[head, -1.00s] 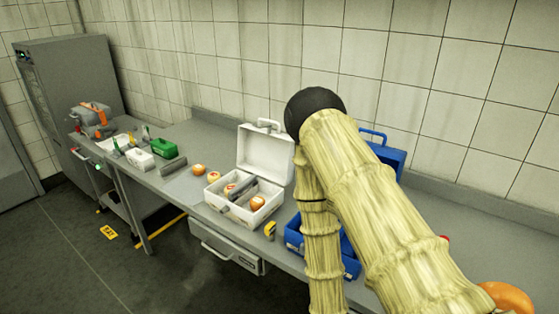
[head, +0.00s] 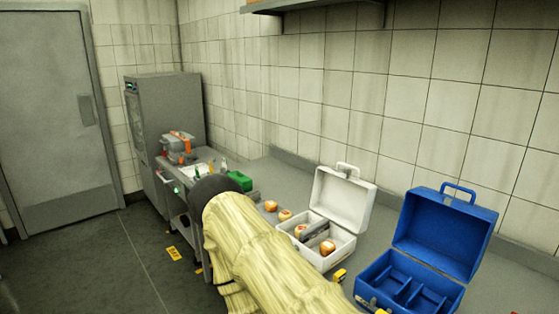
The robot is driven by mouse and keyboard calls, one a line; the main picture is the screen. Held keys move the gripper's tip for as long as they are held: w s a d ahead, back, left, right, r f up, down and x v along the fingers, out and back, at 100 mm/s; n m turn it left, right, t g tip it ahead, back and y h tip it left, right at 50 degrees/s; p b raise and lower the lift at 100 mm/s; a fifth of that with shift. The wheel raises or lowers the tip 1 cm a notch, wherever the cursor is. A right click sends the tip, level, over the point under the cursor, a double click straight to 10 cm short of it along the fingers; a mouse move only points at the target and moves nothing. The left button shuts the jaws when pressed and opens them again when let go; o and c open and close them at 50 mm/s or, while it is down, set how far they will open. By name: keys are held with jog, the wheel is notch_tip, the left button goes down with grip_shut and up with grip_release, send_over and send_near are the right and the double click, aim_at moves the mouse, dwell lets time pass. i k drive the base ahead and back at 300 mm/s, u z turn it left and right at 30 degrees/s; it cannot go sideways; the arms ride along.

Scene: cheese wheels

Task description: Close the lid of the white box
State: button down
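The white box (head: 343,253) stands on the grey counter right of centre in the head view. Its lid (head: 342,200) is open, standing up at the back with a handle on top. Inside the box lie orange-and-pale round pieces, perhaps cheese wheels (head: 327,248), and a dark grey bar-shaped item (head: 316,230). My arm, in a pale yellow ribbed cover with a black rounded part, crosses the lower middle of the view, left of and in front of the box. My gripper is not visible.
An open blue box (head: 436,233) with empty compartments stands right of the white box. A small yellow item (head: 339,275) lies between them. An orange round piece (head: 270,206) and a green box (head: 240,181) lie to the left. A tiled wall rises behind; a shelf (head: 310,5) hangs above.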

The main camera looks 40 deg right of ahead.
aim_at(348, 201)
jog(key=u, duration=0.5)
jog(key=k, duration=1.1)
jog(key=z, duration=1.15)
jog(key=i, duration=0.35)
